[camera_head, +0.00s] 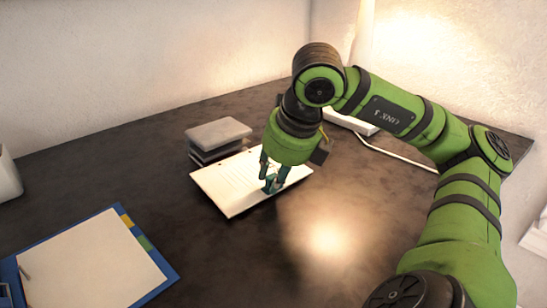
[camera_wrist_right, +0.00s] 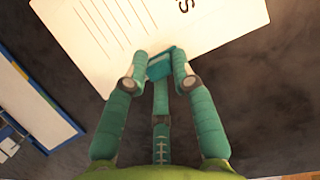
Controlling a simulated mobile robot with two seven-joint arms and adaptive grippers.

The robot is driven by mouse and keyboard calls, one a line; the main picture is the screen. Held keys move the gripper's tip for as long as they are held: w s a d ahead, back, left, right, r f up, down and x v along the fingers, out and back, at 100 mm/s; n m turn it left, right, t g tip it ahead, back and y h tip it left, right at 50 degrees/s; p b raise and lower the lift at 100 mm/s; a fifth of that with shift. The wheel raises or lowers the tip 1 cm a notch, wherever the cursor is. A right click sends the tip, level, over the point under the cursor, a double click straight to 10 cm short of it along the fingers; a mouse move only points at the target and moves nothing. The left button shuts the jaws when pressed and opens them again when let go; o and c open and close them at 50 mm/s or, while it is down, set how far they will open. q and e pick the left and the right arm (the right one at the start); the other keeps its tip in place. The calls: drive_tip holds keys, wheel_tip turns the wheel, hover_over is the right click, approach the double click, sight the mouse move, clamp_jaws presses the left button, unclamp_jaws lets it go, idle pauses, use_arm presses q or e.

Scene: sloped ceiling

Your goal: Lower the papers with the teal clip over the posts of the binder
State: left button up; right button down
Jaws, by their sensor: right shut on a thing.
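The papers (camera_head: 232,182) are a white printed stack near the middle of the table. They also fill the top of the right wrist view (camera_wrist_right: 105,30). The teal clip (camera_wrist_right: 159,66) sits on their near edge. My right gripper (camera_head: 272,184) points down and is shut on the teal clip; its fingers partly cover it. I cannot tell whether the papers touch the table. The blue binder (camera_head: 172,276) lies open at the lower left, apart from the papers, with white pages and coloured tabs. A small metal part (camera_head: 23,271) shows at its left; the posts are not clear. My left gripper is not in view.
A stack of grey blocks or books (camera_head: 218,133) stands just behind the papers. A white power strip (camera_head: 350,122) with a cable lies behind my right arm. A white container (camera_head: 8,176) is at the left edge. The dark table (camera_head: 110,175) is clear between binder and papers.

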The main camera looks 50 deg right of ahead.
drive_tip(key=c, duration=1)
unclamp_jaws()
drive_tip(key=shift+o, duration=0.2)
drive_tip(key=shift+v, duration=2.6)
drive_tip(key=s+a, duration=0.1)
drive_tip(key=s, duration=1.1)
drive_tip(key=shift+a, duration=0.4)
